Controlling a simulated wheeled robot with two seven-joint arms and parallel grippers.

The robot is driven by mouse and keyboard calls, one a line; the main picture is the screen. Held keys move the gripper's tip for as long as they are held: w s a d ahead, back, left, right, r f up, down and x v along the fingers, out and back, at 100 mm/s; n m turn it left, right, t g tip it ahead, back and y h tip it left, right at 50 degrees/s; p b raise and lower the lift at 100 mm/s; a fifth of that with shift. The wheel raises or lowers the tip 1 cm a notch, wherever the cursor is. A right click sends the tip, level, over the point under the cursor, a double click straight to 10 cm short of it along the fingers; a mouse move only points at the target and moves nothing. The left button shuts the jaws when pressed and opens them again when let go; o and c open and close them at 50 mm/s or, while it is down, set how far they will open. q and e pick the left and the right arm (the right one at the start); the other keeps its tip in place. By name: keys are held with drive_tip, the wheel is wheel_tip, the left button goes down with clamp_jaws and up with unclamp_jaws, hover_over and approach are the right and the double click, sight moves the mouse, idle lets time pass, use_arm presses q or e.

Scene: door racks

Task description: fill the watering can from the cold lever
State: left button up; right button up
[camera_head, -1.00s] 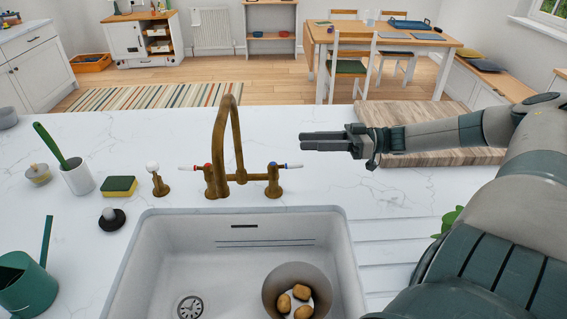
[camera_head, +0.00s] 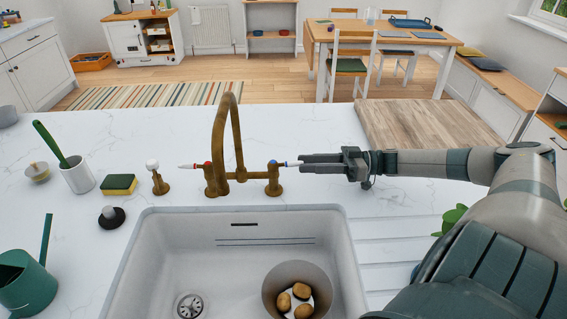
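The green watering can (camera_head: 27,287) stands on the counter at the lower left, partly cut off by the picture's edge. The brass tap (camera_head: 231,150) rises behind the sink. Its lever with the blue mark, the cold lever (camera_head: 286,164), points right; the lever with the red mark (camera_head: 196,166) points left. My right gripper (camera_head: 302,163) points left, its fingertips at the outer end of the cold lever. I cannot tell whether they touch it. The fingers look close together, but the gap between them is unclear. My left gripper is not in view.
A bowl (camera_head: 269,285) with several potatoes sits in the right of the white sink (camera_head: 180,240). A sponge (camera_head: 119,184), a pot with a green brush (camera_head: 77,175) and a black plug (camera_head: 111,217) stand left of the tap. A wooden board (camera_head: 420,125) lies behind my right arm.

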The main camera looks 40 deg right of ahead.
sight(289, 162)
drive_tip(key=p+x, duration=0.1)
drive_tip(key=x, duration=0.2)
drive_tip(key=p+x, duration=0.1)
drive_tip(key=x, duration=0.2)
drive_tip(key=shift+r, duration=0.25)
drive_tip(key=shift+x, duration=0.8)
drive_tip(key=shift+f, duration=0.15)
clamp_jaws()
